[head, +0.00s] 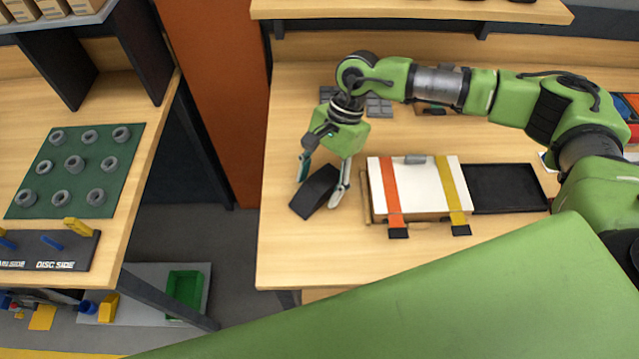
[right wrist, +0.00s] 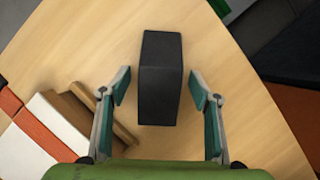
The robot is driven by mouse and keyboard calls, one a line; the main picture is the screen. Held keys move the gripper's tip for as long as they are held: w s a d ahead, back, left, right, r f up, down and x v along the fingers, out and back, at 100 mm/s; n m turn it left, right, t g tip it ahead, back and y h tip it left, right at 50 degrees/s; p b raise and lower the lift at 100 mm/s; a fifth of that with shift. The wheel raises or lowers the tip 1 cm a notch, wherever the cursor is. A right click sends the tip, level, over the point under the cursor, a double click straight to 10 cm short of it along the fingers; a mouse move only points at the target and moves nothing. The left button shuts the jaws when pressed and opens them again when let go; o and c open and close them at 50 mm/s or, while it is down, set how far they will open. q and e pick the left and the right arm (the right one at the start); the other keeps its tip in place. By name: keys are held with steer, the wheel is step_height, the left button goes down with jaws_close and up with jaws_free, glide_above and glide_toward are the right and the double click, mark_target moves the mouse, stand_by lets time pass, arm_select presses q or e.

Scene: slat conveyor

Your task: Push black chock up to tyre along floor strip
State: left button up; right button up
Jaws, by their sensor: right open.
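The black chock (head: 311,197) is a dark block lying on the wooden table, left of a strapped white box. My right gripper (head: 318,190) reaches down over it, with one finger on each side. In the right wrist view, the chock (right wrist: 161,60) lies between the open fingers of my right gripper (right wrist: 160,80), with a narrow gap on both sides. It extends beyond the fingertips. I cannot make out a tyre or a floor strip in either view. My left gripper is not in view.
The white box (head: 415,177), with orange and yellow straps, stands close right of the gripper, beside a black pad (head: 508,188). Grey tiles (head: 379,107) lie behind the arm. The front left of the table is bare. A separate bench holds a green mat (head: 112,152) with several grey rings.

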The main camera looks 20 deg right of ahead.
steer(key=c, duration=1.4)
steer(key=shift+c, duration=0.5)
steer(key=shift+r, duration=0.15)
